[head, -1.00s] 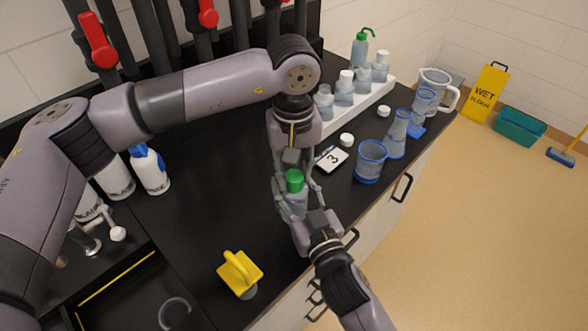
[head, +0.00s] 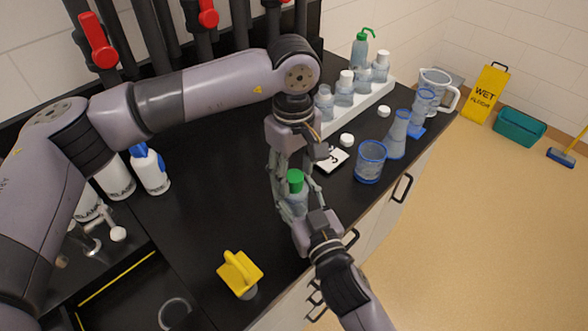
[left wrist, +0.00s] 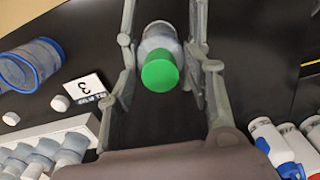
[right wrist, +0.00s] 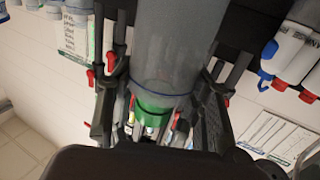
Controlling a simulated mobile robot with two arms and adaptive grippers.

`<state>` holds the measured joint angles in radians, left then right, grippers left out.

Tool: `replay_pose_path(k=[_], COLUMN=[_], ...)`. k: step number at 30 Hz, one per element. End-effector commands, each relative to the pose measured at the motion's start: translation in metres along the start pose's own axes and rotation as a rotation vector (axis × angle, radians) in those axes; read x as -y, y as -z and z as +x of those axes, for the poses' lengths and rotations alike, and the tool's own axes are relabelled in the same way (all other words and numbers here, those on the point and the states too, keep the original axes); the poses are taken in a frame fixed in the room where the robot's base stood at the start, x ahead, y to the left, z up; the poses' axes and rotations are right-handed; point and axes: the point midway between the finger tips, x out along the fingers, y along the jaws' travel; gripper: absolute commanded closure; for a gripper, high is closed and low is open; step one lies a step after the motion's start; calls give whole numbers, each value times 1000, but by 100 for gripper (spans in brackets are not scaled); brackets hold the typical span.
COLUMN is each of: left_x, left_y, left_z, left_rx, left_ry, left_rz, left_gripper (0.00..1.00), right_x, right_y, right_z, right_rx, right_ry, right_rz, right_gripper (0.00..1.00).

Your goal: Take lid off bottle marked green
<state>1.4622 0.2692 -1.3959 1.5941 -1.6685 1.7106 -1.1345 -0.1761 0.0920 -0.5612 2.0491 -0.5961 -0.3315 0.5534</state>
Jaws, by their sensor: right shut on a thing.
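The clear bottle (head: 296,203) with a green lid (head: 295,180) is held upright above the front part of the black counter. My right gripper (head: 299,208) is shut on the bottle's body. In the right wrist view, the clear body (right wrist: 172,45) and green lid (right wrist: 153,117) show between its fingers. My left gripper (head: 294,176) points down over the lid from above. In the left wrist view, its fingers are spread on both sides of the green lid (left wrist: 160,72), with a clear gap on the left side. The lid is on the bottle.
A white rack (head: 362,112) with several bottles stands at the back. A card marked 3 (head: 332,158), loose white caps (head: 347,140), a blue-rimmed beaker (head: 370,163) and flask (head: 397,135) are to the right. A yellow-handled object (head: 240,268) is near the front left.

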Motion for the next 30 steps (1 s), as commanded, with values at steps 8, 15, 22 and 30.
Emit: replay_pose_path(k=[8, 15, 22, 30], left_x=[0, -1, 0, 0], left_y=[0, 0, 0, 0], left_z=[0, -20, -45, -71], left_rx=[0, -1, -1, -8], left_ry=[0, -3, -1, -3], left_rz=[1, 0, 2, 208], left_gripper=[50, 50, 51, 51], right_x=[0, 0, 0, 0], right_y=[-1, -1, -1, -1], right_z=[0, 0, 0, 0], right_rx=[3, 3, 3, 3], right_ry=[-1, -1, -1, -1], right_rz=[-1, -1, -1, -1], right_gripper=[100, 100, 100, 100])
